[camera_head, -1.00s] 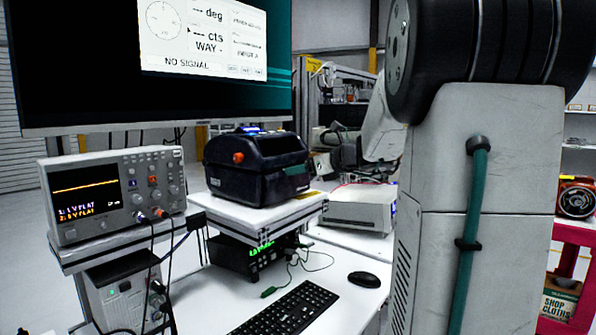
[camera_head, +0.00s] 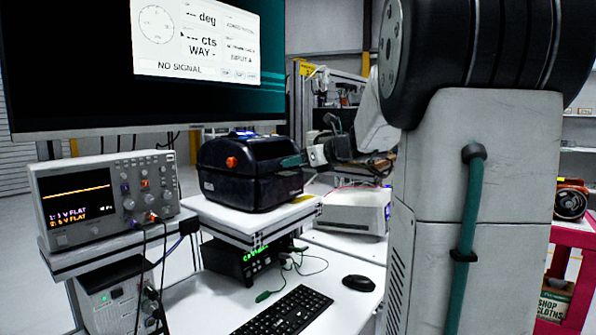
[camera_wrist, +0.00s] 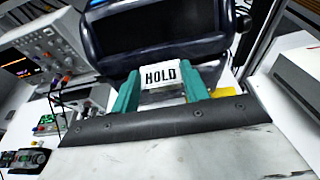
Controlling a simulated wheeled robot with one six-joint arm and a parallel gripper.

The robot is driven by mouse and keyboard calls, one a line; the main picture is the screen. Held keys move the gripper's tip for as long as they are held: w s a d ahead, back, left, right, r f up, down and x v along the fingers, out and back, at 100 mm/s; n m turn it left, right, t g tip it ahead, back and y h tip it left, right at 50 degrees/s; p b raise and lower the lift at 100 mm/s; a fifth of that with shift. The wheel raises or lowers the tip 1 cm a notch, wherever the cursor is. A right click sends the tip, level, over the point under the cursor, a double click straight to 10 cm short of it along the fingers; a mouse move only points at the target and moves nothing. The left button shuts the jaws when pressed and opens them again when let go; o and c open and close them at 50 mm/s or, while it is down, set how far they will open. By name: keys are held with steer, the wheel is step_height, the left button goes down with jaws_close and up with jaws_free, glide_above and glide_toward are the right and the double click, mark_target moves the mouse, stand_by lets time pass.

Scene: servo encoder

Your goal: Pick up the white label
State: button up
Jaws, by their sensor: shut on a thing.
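The white label (camera_wrist: 160,77) shows the black word "HOLD" in the wrist view. It sits between the two teal fingers of my gripper (camera_wrist: 161,70), which is shut on it. The label is in front of the dark printer (camera_wrist: 152,30); whether it still touches the printer cannot be told. In the head view my gripper (camera_head: 293,160) is at the right-hand front of the black printer (camera_head: 245,170), and the label cannot be made out there.
The printer stands on a raised white platform (camera_head: 250,222). An oscilloscope (camera_head: 105,200) is to its left, with cables hanging down. A monitor (camera_head: 90,80) overhangs behind. A keyboard (camera_head: 285,312) and mouse (camera_head: 358,283) lie on the white desk. A white box (camera_head: 352,212) stands right of the printer.

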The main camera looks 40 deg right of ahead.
steer(key=d+f+v, duration=0.2)
steer(key=v, duration=1.3)
steer(key=shift+s+d+f, duration=0.15)
steer(key=shift+s+f, duration=0.1)
steer(key=shift+s, duration=0.4)
